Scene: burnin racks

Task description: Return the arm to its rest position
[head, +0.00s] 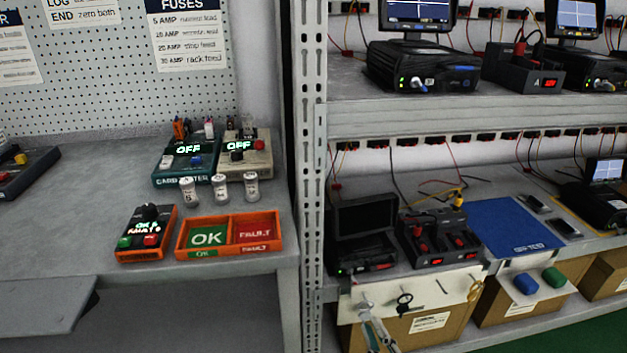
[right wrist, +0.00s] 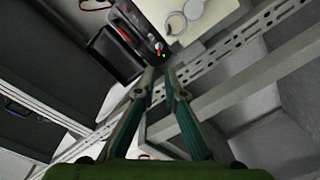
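My right gripper (head: 366,312) is low in the head view, in front of the rack's lower shelf and a cardboard box. In the right wrist view its two green-grey fingers (right wrist: 160,72) converge, with a narrow gap between the tips. Nothing shows between them, so it looks empty. A metal rack rail and devices lie beyond the tips in that view. My left gripper is not in view.
The perforated rack post (head: 311,150) stands left of my right gripper. The lower shelf holds a black open case (head: 365,232), a black device (head: 440,238) and a blue mat (head: 512,226). An orange OK/FAULT tray (head: 230,252) sits on the grey bench at left.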

